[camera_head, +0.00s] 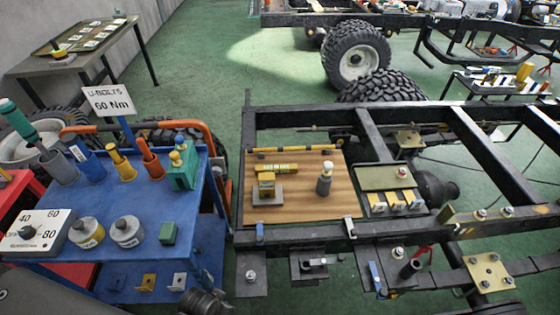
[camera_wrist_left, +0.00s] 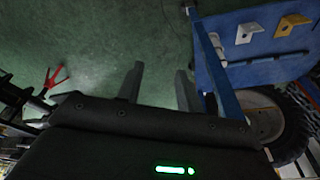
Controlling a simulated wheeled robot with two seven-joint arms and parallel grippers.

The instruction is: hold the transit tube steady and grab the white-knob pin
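A short grey tube (camera_head: 323,185) stands upright on a wooden board laid on the chassis frame, in the head view. A white knob (camera_head: 328,166) sits on top of it; this looks like the transit tube with the white-knob pin in it, and the pin's shaft is hidden. In the left wrist view my left gripper (camera_wrist_left: 160,82) shows two fingers spread apart with nothing between them. It points over the green floor beside the blue cart, away from the tube. My right gripper is in neither view.
A blue cart (camera_head: 140,200) with tools and a "U-BOLTS 60 Nm" sign (camera_head: 109,100) stands left. Black frame rails (camera_head: 300,236) surround the board.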

